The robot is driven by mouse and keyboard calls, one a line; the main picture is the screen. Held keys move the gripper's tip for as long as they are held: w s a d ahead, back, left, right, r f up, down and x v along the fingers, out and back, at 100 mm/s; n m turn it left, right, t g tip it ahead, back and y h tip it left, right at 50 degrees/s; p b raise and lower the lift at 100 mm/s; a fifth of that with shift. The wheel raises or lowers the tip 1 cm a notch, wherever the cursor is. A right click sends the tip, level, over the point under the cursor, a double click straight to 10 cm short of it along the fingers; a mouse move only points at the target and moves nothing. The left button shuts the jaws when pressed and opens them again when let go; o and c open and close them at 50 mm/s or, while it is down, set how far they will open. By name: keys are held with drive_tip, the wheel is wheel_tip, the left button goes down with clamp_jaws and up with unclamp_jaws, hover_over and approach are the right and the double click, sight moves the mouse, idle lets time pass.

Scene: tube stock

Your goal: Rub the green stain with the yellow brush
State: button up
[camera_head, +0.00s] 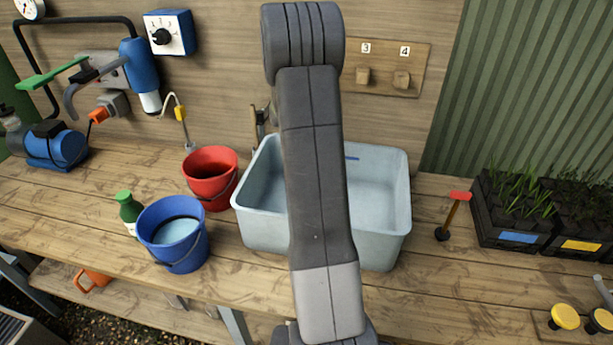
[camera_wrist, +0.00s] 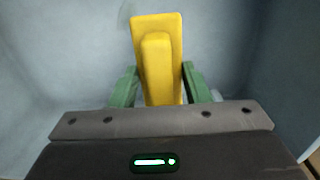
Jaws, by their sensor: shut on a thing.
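The yellow brush (camera_wrist: 157,35) is in the wrist view, between the two green fingers of my gripper (camera_wrist: 158,82). My gripper is shut on the brush. Behind the brush are pale blue-grey surfaces, which look like the inside of the basin (camera_head: 379,190). In the head view my arm crosses in front of the basin and hides its middle, my gripper and the brush. No green stain shows clearly in either view. Only a faint darker smudge is seen by the upper left of the brush. I cannot tell whether the brush touches the basin.
A red bucket (camera_head: 210,180) and a blue bucket (camera_head: 173,236) with liquid stand left of the basin, near a green bottle (camera_head: 128,210). A red-topped tool (camera_head: 453,215) and black plant trays (camera_head: 510,225) are on the right. The basin walls surround the brush.

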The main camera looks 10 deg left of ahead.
drive_tip(key=shift+r+p, duration=0.65)
drive_tip(key=shift+r, duration=0.9)
